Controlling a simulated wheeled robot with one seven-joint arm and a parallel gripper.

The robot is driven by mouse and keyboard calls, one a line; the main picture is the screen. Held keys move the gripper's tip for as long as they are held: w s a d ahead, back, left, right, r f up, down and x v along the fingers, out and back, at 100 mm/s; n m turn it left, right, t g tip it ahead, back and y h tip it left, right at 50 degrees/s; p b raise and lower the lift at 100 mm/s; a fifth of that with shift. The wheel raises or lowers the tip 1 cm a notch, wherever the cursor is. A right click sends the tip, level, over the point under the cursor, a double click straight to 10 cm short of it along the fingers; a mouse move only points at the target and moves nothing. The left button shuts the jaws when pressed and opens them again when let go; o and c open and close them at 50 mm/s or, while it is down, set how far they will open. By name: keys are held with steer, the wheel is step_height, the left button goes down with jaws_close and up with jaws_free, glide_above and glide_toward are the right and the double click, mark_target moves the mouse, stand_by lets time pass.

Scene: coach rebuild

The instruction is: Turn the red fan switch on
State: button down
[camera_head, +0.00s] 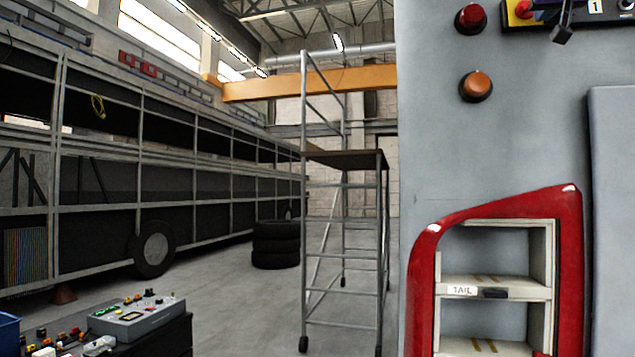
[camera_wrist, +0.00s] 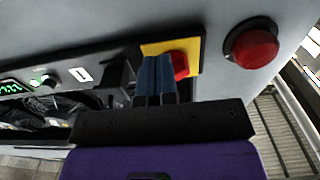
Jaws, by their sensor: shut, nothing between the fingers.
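A red switch knob on a yellow plate shows at the top right edge of the head view (camera_head: 524,9), partly cut off. In the wrist view the red knob (camera_wrist: 181,65) is just right of my fingers, partly hidden behind them. My gripper (camera_wrist: 155,58) is shut and empty, its blue fingers together in front of the yellow plate (camera_wrist: 190,46). I cannot tell whether the fingers touch the knob. The gripper is not clearly seen in the head view.
A red dome button (camera_head: 470,18) and an orange one (camera_head: 475,86) stick out of the grey wall close by. A dark lever-like part (camera_head: 563,30) juts out beside the yellow plate. A red-framed shelf (camera_head: 430,290) is below. A rolling platform (camera_head: 345,160) stands to the left.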

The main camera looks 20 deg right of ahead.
steer(key=shift+x, duration=0.8)
steer(key=shift+a+r, duration=0.15)
steer(key=shift+r, duration=0.3)
stand_by(0.3)
steer(key=shift+w+a, duration=0.1)
steer(key=shift+a, duration=0.05)
steer(key=shift+w+a+f, duration=0.1)
steer(key=shift+w+a, duration=0.1)
steer(key=shift+a, duration=0.1)
steer(key=shift+w+a, duration=0.1)
steer(key=shift+a, duration=0.1)
stand_by(0.5)
steer(key=shift+a+f, duration=0.1)
steer(key=shift+f, duration=0.2)
